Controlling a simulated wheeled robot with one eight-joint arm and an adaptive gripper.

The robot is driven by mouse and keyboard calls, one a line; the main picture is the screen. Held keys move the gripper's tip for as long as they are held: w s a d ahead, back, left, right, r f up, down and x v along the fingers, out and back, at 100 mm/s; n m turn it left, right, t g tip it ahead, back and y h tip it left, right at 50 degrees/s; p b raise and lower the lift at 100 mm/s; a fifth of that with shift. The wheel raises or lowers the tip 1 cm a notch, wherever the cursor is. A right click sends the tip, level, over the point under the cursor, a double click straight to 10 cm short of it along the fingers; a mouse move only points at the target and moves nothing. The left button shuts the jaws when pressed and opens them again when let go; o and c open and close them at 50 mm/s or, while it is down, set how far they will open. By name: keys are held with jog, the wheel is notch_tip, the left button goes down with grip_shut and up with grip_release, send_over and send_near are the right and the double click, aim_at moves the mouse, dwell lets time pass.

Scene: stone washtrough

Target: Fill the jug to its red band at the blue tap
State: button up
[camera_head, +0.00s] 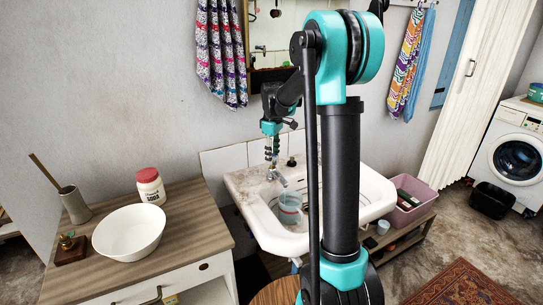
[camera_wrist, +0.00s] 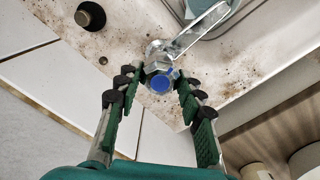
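The clear bluish jug (camera_head: 290,208) stands upright in the white basin under the tap spout, with a reddish band around it. Its water level is too small to tell. The tap (camera_head: 279,178) is silver; in the wrist view its blue-marked knob (camera_wrist: 160,82) lies between my fingertips, with the spout reaching to the upper right. My gripper (camera_wrist: 157,88) is open, its fingers either side of the knob with small gaps. In the head view my gripper (camera_head: 271,157) hangs over the back of the basin. Part of the jug's rim (camera_wrist: 207,14) seems to show beyond the spout.
A dark-topped fitting (camera_wrist: 90,15) sits on the stained basin ledge. Left of the basin (camera_head: 245,214) is a wooden counter (camera_head: 190,235) with a white bowl (camera_head: 129,232), a red-lidded jar (camera_head: 150,185) and a brush holder (camera_head: 75,205). A pink crate (camera_head: 412,214) stands right.

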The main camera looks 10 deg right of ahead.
jog(key=c, duration=0.3)
jog(key=shift+m, duration=1.3)
jog(key=shift+c, duration=0.2)
jog(key=o, duration=1.2)
jog(key=shift+c, duration=0.2)
notch_tip(320, 180, up, 12)
jog(key=shift+a, duration=0.1)
